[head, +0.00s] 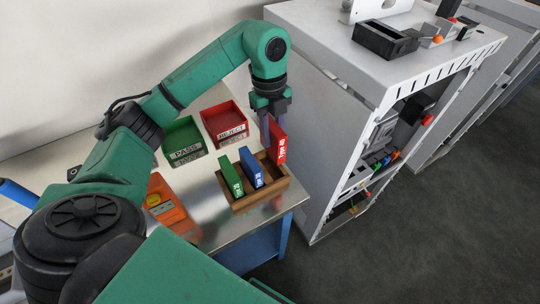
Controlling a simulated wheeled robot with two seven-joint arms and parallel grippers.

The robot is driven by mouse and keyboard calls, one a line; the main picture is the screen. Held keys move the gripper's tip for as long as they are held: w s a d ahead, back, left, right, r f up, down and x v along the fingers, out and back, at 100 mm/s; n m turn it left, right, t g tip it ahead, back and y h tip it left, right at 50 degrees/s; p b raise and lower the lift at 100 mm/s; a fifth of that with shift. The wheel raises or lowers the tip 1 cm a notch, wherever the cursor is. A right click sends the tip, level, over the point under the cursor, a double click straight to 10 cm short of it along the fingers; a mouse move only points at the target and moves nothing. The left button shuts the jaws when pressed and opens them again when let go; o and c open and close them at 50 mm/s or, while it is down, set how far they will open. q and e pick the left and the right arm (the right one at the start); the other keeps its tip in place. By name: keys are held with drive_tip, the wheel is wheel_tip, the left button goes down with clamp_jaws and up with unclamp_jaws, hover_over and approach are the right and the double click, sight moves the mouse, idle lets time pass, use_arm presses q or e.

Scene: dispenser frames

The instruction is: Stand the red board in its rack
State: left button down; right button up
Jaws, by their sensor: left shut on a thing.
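The red board (281,143) is upright, with white lettering on its narrow face, at the right end of the wooden rack (262,202). My left gripper (268,127) points down and is shut on the red board near its top. The board's lower end is at the rack's right part; I cannot tell whether it is seated in a slot. A green board (230,177) and a blue board (251,168) stand in the rack to its left. My right gripper is not in view.
A green PASS tray (187,153) and a red REJECT tray (232,136) sit behind the rack on the metal table. An orange device (167,207) lies left of the rack. A tall grey cabinet (320,110) stands close on the right.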

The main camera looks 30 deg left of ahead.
sight(269, 153)
use_arm(q)
drive_tip(key=f, duration=0.2)
drive_tip(key=f+p, duration=0.1)
drive_tip(key=f, duration=0.4)
drive_tip(key=shift+s+a+f+p, duration=0.15)
drive_tip(key=shift+s+f+p, duration=0.15)
drive_tip(key=shift+s+f, duration=0.1)
drive_tip(key=shift+w+f, duration=0.15)
drive_tip(key=shift+f, duration=0.1)
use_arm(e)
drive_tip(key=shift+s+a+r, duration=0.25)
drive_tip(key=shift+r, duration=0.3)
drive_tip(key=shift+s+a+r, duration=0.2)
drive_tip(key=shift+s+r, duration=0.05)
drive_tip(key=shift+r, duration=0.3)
use_arm(q)
drive_tip(key=c, duration=1.1)
unclamp_jaws()
drive_tip(key=shift+a+f, duration=0.1)
drive_tip(key=shift+f, duration=0.05)
drive_tip(key=o, duration=0.5)
drive_tip(key=shift+c, duration=0.2)
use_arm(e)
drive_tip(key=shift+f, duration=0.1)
use_arm(q)
drive_tip(key=shift+r, duration=0.2)
